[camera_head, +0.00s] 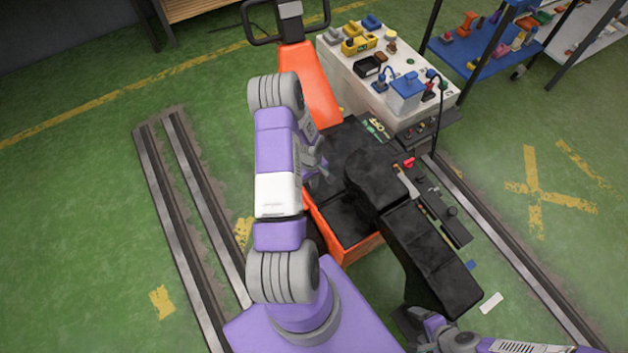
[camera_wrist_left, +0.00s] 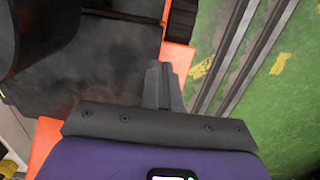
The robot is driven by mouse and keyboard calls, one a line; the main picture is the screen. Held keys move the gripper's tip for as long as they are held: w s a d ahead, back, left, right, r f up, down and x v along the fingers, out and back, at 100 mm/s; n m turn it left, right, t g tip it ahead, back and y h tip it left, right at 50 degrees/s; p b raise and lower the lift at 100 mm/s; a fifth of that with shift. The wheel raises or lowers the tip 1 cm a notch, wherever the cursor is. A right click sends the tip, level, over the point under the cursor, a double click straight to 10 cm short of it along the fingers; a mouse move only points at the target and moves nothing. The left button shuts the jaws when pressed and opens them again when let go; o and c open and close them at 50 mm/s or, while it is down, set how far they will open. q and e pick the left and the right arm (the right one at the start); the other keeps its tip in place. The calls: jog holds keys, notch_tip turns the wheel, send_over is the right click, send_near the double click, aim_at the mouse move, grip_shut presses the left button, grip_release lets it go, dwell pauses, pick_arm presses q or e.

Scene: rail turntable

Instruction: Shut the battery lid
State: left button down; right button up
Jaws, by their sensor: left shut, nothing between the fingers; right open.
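The orange truck (camera_head: 312,95) has a dark flat panel (camera_head: 347,142) that looks like the battery lid, though its hinge and tilt are hard to make out. Below it is an orange-edged dark recess (camera_head: 343,222), partly hidden by my left arm. My left gripper (camera_head: 318,165) is shut and empty beside the panel's left side. In the left wrist view its closed fingers (camera_wrist_left: 160,75) lie over or close to a dark grey surface (camera_wrist_left: 90,75); contact is unclear. My right gripper (camera_head: 428,325) is open and empty at the bottom, in front of the black body.
A bulky black body (camera_head: 425,250) stands right of the recess. A white-topped cart (camera_head: 350,75) with tools stands behind, and a blue shelf (camera_head: 490,50) is further right. Rails (camera_head: 180,220) run along the floor. Green floor (camera_head: 80,250) is clear at left.

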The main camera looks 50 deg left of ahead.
aim_at(315, 200)
pick_arm(q)
jog(key=f+b, duration=0.1)
jog(key=f, duration=0.2)
jog(key=f+b, duration=0.1)
jog(key=f, duration=0.2)
jog(key=d+f, duration=0.1)
jog(key=f, duration=0.2)
jog(key=shift+f+b, duration=0.3)
jog(key=shift+b, duration=0.1)
pick_arm(e)
notch_tip(315, 200, down, 3)
jog(key=shift+f, duration=0.1)
